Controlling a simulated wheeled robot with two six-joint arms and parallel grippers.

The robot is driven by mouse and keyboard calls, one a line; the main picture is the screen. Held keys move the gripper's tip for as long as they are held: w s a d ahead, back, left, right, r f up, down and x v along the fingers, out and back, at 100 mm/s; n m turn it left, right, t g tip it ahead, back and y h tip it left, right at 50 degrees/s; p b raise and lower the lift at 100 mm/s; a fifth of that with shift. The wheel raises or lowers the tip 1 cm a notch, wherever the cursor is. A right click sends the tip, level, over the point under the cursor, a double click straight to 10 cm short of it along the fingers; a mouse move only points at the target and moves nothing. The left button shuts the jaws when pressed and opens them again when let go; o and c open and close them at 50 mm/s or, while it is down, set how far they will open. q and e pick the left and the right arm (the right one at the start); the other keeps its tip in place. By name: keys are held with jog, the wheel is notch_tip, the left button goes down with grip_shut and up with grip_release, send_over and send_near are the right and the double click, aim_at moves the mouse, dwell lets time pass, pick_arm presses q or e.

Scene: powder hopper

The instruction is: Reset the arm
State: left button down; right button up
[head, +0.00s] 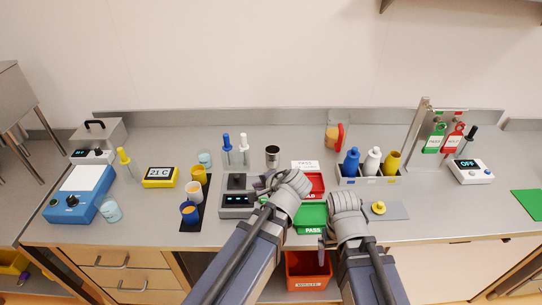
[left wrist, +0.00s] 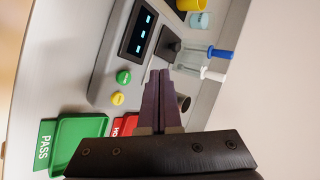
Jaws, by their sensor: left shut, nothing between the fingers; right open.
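My left gripper (head: 264,184) is over the bench, beside the grey device with a dark display (head: 236,200). In the left wrist view its dark fingers (left wrist: 158,98) are together with nothing between them. That device, with a green and a yellow button, is beyond the fingers there. My right gripper (head: 323,241) is low near the bench's front edge, right of the green PASS tray (head: 311,218). Its fingers are small and partly hidden by my wrist. Nothing is visibly held in it.
The red tray (head: 316,184) lies behind the green one. A bottle rack (head: 370,181) and a grey pad with a yellow knobbed part (head: 394,211) are at the right. Blue and white droppers (head: 228,150) and a metal cup (head: 272,157) stand behind my left gripper. A red bin (head: 308,281) is below.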

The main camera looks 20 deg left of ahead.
pick_arm(q)
jog(key=s+d+f+n+g+h, duration=0.2)
jog(key=s+d+f+g+h, duration=0.1)
jog(key=s+d, duration=0.4)
jog(key=s+d+f+n+g+h, duration=0.1)
jog(key=s+d+f+g+h, duration=0.2)
jog(key=s+d, duration=0.3)
jog(key=shift+s+d+f+n, duration=0.4)
jog(key=shift+d+f, duration=0.15)
jog(key=shift+d, duration=0.15)
